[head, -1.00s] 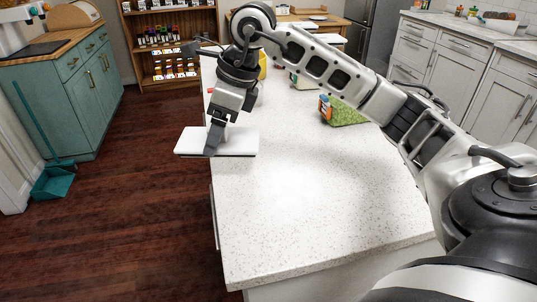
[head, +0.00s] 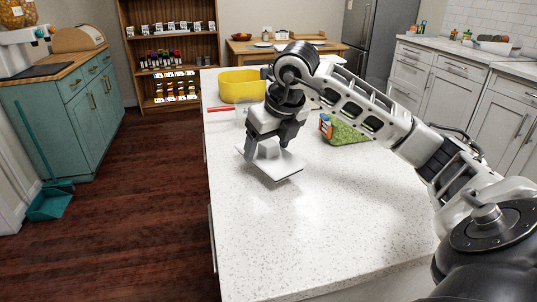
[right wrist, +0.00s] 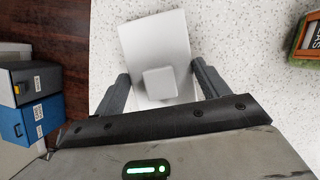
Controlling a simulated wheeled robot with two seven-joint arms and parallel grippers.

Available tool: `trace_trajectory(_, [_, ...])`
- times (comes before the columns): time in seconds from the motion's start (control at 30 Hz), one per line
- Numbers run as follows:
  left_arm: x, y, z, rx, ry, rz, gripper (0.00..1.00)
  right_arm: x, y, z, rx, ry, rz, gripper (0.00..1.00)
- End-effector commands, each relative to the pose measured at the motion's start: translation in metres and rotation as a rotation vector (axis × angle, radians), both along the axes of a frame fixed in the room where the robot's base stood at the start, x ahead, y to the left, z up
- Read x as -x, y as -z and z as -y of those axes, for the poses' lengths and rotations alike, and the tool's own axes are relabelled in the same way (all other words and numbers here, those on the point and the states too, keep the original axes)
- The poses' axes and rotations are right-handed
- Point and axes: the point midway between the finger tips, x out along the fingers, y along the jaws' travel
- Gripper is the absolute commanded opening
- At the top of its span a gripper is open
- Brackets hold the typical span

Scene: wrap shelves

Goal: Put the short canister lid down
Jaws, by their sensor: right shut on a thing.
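The canister lid (head: 283,165) is a flat white rectangular plate with a square knob. In the head view it is tilted over the left part of the white counter (head: 300,225); I cannot tell whether an edge touches. My right gripper (head: 270,143) is above it, shut on the knob. In the right wrist view the fingers (right wrist: 161,88) are on both sides of the knob, and the lid (right wrist: 155,38) extends beyond them. My left gripper is not in view.
A yellow bowl (head: 241,84), a red item (head: 219,108) and a clear container (head: 240,117), partly hidden, stand behind the gripper. The counter's front part is clear. Its left edge drops to the wooden floor.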

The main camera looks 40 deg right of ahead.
Motion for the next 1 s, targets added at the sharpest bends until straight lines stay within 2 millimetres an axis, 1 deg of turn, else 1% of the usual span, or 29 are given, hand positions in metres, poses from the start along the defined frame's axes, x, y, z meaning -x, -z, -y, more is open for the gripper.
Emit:
trace_trajectory(0.03, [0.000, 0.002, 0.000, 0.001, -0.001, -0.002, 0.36, 0.001, 0.010, 0.000, 0.001, 0.000, -0.003, 0.50])
trace_trajectory(0.13, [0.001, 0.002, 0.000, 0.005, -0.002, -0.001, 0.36, 0.000, 0.019, 0.000, 0.000, 0.000, 0.000, 0.50])
trace_trajectory(0.4, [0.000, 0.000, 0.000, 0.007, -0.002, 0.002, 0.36, 0.000, 0.020, 0.000, 0.000, 0.000, 0.002, 0.50])
trace_trajectory(0.53, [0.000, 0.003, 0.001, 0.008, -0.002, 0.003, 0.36, 0.000, 0.024, 0.000, 0.000, 0.000, 0.001, 0.50])
trace_trajectory(0.57, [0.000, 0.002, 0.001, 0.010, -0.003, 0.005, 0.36, 0.000, 0.023, 0.000, 0.000, -0.001, 0.001, 0.79])
trace_trajectory(0.6, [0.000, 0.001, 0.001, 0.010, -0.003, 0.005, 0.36, 0.000, 0.023, 0.000, 0.000, 0.000, 0.001, 0.91])
trace_trajectory(0.63, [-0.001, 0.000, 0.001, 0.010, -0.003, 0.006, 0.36, 0.000, 0.023, 0.000, 0.000, 0.000, 0.001, 0.96])
trace_trajectory(0.87, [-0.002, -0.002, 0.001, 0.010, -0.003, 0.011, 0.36, 0.000, 0.023, 0.000, -0.001, -0.001, 0.000, 0.96])
trace_trajectory(1.0, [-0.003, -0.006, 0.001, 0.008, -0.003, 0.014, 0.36, 0.000, 0.016, 0.000, 0.000, 0.000, 0.002, 0.96])
